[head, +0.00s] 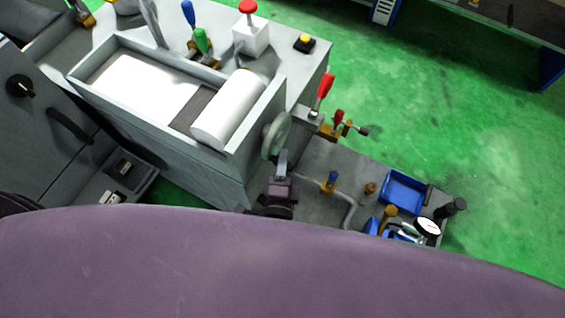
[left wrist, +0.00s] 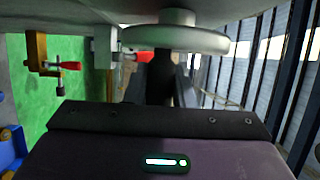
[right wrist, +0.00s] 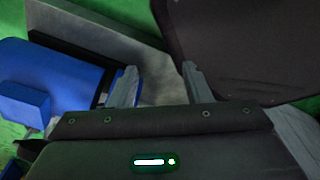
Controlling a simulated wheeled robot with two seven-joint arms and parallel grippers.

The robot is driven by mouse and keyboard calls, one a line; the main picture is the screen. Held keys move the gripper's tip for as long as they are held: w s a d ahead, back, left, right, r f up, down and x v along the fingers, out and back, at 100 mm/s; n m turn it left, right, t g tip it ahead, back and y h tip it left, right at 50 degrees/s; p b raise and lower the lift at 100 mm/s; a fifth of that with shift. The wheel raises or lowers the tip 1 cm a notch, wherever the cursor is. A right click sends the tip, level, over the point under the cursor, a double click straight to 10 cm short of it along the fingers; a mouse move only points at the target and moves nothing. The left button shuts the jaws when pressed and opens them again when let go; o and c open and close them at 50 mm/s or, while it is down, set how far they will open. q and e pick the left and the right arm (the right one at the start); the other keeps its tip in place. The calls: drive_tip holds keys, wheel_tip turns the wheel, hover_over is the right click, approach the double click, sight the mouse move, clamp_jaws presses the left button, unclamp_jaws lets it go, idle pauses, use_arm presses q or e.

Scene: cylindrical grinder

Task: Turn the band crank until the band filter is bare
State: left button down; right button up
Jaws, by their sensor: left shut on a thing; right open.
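The band filter (head: 100,57) is a grey open-topped box at the upper left in the head view. A white sheet (head: 150,88) covers its left part, and a white roll (head: 228,110) lies at its right end. A dark strip (head: 191,114) shows between them. The band crank (head: 276,136) is a grey handwheel on the box's right end; it shows in the left wrist view (left wrist: 174,38). My left gripper (head: 282,165) is shut on its dark handle (left wrist: 160,78). My right gripper (right wrist: 158,82) is open and empty.
A blue bin (head: 405,190) and a dial gauge (head: 428,226) sit on the lower grey shelf to the right. Red-handled clamps (head: 325,88) stick out beside the crank. A red button box (head: 250,32) stands behind the filter. Green floor is clear at right.

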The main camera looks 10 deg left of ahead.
use_arm(q)
drive_tip(key=n+t+b, duration=0.1)
drive_tip(key=b, duration=0.2)
drive_tip(key=f+n+t+y+b, duration=0.1)
drive_tip(key=t+b, duration=0.1)
drive_tip(key=b, duration=0.1)
drive_tip(key=w+f+t+b, duration=0.1)
drive_tip(key=b, duration=0.1)
drive_tip(key=shift+w+d+n+t+y+b, duration=0.1)
drive_tip(key=shift+d+n+t+y+b, duration=0.2)
drive_tip(key=shift+n+t+b, duration=0.1)
use_arm(e)
drive_tip(key=w+a+f, duration=0.1)
drive_tip(key=w+f, duration=0.3)
drive_tip(key=f, duration=0.4)
use_arm(q)
drive_tip(key=c, duration=1.2)
unclamp_jaws()
drive_tip(key=shift+c, duration=0.2)
drive_tip(key=b+v, duration=0.1)
drive_tip(key=v, duration=0.6)
drive_tip(key=shift+s+f+b, duration=0.2)
drive_tip(key=shift+s+b, duration=0.15)
use_arm(e)
drive_tip(key=w, duration=0.3)
drive_tip(key=shift+w+a+r, duration=0.2)
drive_tip(key=shift+w+a, duration=0.1)
drive_tip(key=shift+a, duration=0.1)
